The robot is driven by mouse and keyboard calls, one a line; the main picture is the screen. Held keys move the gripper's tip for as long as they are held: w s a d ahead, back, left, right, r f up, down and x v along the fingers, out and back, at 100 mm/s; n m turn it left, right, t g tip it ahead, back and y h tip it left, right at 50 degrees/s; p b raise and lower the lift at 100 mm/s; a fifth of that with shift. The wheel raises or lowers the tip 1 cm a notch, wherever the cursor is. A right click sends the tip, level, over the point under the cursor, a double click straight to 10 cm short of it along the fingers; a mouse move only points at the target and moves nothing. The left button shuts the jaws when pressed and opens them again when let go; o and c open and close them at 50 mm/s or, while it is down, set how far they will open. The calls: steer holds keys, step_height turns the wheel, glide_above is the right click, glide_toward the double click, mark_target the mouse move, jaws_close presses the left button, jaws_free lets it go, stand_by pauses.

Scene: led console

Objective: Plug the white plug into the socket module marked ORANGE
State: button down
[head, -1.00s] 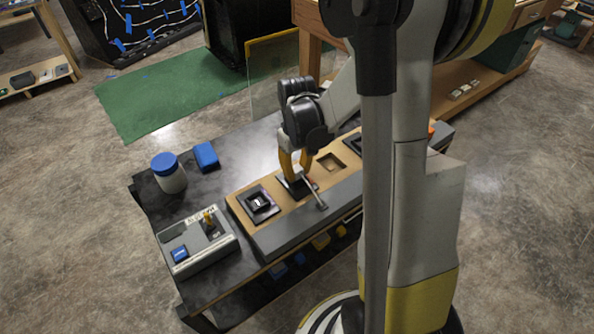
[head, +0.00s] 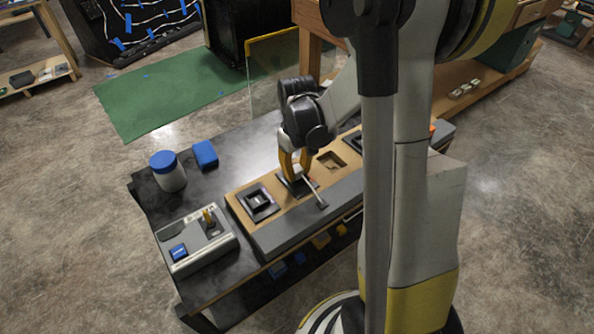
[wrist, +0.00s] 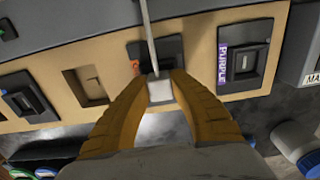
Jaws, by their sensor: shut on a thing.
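My gripper (wrist: 160,88) is shut on the white plug (wrist: 160,92). A thin pale cord or rod (wrist: 149,30) runs from the plug across the panel. The plug is over a black socket module (wrist: 142,50), which has an orange letter at its edge; the rest of that label is hidden by a finger. I cannot tell whether the plug is in the socket or just above it. In the head view my gripper (head: 295,172) points down at this module (head: 292,190) on the tan panel.
The module marked PURPLE (wrist: 245,60) is beside it, also in the head view (head: 257,203). An empty square recess (head: 330,161) is on the other side. A control box (head: 196,240), blue-lidded jar (head: 168,172) and blue block (head: 205,154) stand on the dark table.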

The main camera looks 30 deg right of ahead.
steer(key=c, duration=0.6)
jaws_free()
steer(key=shift+r+p, duration=2.6)
steer(key=shift+r, duration=0.95)
steer(key=s+a+r+t, duration=0.7)
steer(key=s+a+r, duration=0.3)
steer(key=a+r, duration=0.3)
step_height(320, 180, up, 2)
steer(key=shift+s+a+r, duration=0.15)
steer(key=shift+s+a, duration=0.1)
steer(key=shift+s, duration=0.1)
